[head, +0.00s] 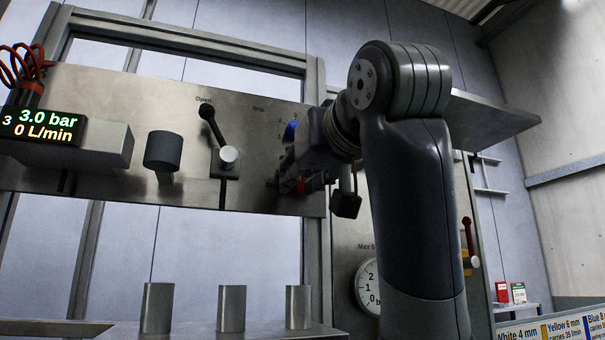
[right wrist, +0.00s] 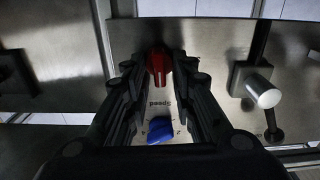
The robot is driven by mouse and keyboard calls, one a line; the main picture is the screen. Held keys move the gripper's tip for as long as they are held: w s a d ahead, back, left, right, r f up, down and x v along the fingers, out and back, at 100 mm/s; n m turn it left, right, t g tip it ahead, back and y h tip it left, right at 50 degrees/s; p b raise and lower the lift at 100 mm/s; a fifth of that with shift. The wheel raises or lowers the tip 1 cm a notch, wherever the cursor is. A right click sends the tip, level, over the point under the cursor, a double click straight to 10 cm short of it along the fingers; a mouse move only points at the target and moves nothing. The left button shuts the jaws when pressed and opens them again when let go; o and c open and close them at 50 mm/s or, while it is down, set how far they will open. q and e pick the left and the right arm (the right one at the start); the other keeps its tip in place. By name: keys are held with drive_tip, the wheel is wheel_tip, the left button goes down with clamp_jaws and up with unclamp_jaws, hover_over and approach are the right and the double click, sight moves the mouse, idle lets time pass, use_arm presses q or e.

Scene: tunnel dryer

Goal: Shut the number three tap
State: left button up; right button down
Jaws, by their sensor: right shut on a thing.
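A steel panel (head: 100,85) carries a black lever (head: 209,117) on a pale round hub (head: 229,156), tilted up-left towards the word "Open". A blue knob (head: 291,130) with small numbers around it sits further right. My right gripper (right wrist: 160,68) is shut on a red piece (right wrist: 158,62) below that knob; the red also shows in the head view (head: 301,186). In the right wrist view, the blue knob (right wrist: 160,130) lies between the finger bases, and the lever hub (right wrist: 262,92) stands to the right, clear of the fingers. I see no tap labelled three. My left gripper is out of view.
A display (head: 42,127) reads 3.0 bar and 0 L/min, with a 3 beside it. A dark round knob (head: 163,150) is left of the lever. Metal cylinders (head: 231,308) stand below. A dial gauge (head: 368,286) is partly hidden by my right arm. Another lever (head: 468,236) is at right.

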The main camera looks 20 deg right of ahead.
drive_tip(key=shift+a+f+n+p, duration=0.15)
drive_tip(key=shift+n, duration=2.7)
drive_tip(key=shift+a+f+n+p, duration=0.15)
drive_tip(key=shift+n+p, duration=0.05)
drive_tip(key=shift+n, duration=2.7)
drive_tip(key=shift+a+f+n+p, duration=0.15)
drive_tip(key=shift+n, duration=2.7)
drive_tip(key=c, duration=1.7)
unclamp_jaws()
drive_tip(key=shift+w+f, duration=0.1)
